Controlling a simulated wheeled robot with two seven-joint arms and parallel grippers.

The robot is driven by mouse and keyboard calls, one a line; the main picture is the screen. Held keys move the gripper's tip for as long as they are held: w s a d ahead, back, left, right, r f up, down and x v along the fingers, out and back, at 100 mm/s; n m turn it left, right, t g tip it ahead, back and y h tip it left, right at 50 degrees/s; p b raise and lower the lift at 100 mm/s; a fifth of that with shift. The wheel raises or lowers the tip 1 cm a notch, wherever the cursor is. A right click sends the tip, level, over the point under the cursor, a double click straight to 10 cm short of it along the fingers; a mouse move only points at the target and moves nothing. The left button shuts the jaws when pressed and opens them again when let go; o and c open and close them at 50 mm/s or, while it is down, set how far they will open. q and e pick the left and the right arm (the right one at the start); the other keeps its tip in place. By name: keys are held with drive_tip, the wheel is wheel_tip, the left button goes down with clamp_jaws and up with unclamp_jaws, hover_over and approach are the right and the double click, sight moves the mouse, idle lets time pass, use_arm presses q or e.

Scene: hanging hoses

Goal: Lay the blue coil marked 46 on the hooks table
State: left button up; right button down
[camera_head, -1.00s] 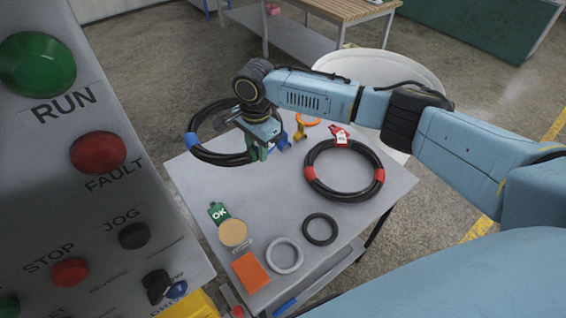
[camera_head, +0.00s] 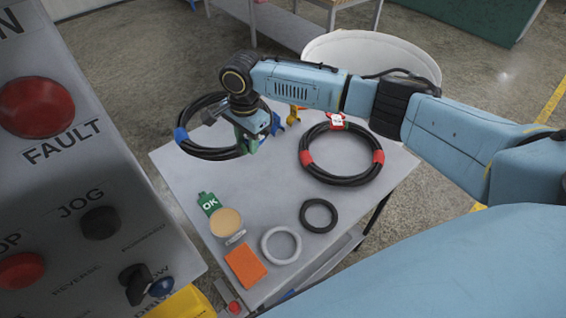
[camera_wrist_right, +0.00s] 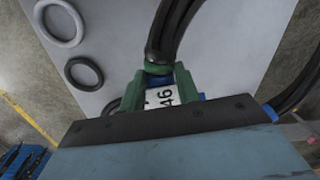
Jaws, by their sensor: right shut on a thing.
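The blue coil (camera_head: 205,154) is a black hose loop with blue bands. It is at the far left corner of the grey table (camera_head: 270,185), and part of its loop reaches past the table edge. My right gripper (camera_head: 248,142) is shut on the coil at its near right side. In the right wrist view, the green fingers (camera_wrist_right: 158,88) close around the hose at a white tag marked 46 (camera_wrist_right: 162,97). I cannot tell whether the coil touches the tabletop. My left gripper is not in view.
A red-banded coil (camera_head: 341,182) lies right of my gripper. A black ring (camera_head: 319,231), grey ring (camera_head: 281,261), orange block (camera_head: 245,266), tan disc (camera_head: 226,222) and green OK tag (camera_head: 209,203) lie nearer. A control panel (camera_head: 80,200) fills the left. A white bin (camera_head: 372,48) stands behind.

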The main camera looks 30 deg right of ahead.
drive_tip(key=b, duration=0.3)
hover_over(252, 183)
wheel_tip(252, 183, down, 4)
drive_tip(key=shift+d+f, duration=0.1)
wheel_tip(252, 183, down, 10)
drive_tip(key=shift+b, duration=1.15)
drive_tip(key=c, duration=1)
unclamp_jaws()
drive_tip(key=r, duration=0.4)
drive_tip(key=r+p, duration=0.1)
drive_tip(key=r, duration=0.3)
drive_tip(key=r+p, duration=0.1)
drive_tip(key=r, duration=0.3)
drive_tip(key=shift+s+d, duration=0.2)
drive_tip(key=shift+d, duration=0.1)
